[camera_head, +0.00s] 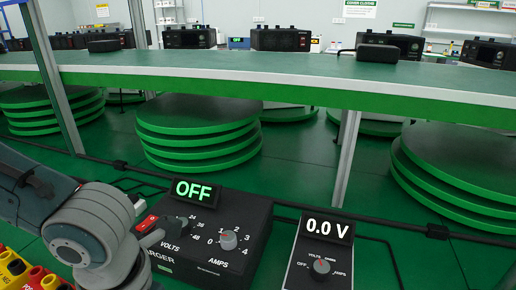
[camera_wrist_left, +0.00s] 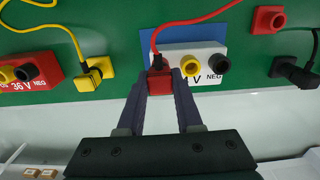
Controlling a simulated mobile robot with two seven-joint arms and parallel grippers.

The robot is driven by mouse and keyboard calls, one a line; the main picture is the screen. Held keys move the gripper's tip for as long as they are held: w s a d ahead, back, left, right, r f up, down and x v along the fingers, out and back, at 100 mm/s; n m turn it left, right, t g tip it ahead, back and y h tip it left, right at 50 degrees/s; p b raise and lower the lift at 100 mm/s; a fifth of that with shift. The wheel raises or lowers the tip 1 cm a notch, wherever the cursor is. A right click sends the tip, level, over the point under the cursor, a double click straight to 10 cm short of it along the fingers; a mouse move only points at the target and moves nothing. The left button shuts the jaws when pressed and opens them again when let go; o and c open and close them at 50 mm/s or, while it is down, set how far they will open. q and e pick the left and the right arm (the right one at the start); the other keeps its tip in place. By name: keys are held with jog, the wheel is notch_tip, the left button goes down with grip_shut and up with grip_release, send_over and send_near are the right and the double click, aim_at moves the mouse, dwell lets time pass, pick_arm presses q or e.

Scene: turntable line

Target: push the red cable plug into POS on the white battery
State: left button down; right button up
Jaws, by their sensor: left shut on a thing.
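In the left wrist view my left gripper (camera_wrist_left: 162,92) is shut on the red cable plug (camera_wrist_left: 160,82), a small red block with a red cable rising from its top. The white battery (camera_wrist_left: 205,49) lies on a blue patch just beyond the fingers. It has a yellow post (camera_wrist_left: 190,65) in the middle and a black post (camera_wrist_left: 219,63) at its NEG end. The plug overlaps the battery's left end, so POS is hidden; I cannot tell whether the plug is seated. My right gripper is in neither view.
A red 36 V battery (camera_wrist_left: 45,62) and a yellow plug (camera_wrist_left: 90,80) are to the left. The head view shows a charger (camera_head: 215,240) reading OFF and a meter (camera_head: 320,250) reading 0.0 V.

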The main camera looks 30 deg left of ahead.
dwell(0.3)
pick_arm(q)
jog(key=c, duration=0.5)
grip_release()
jog(key=shift+r, duration=0.15)
jog(key=shift+r+p, duration=3.65)
jog(key=shift+p, duration=0.5)
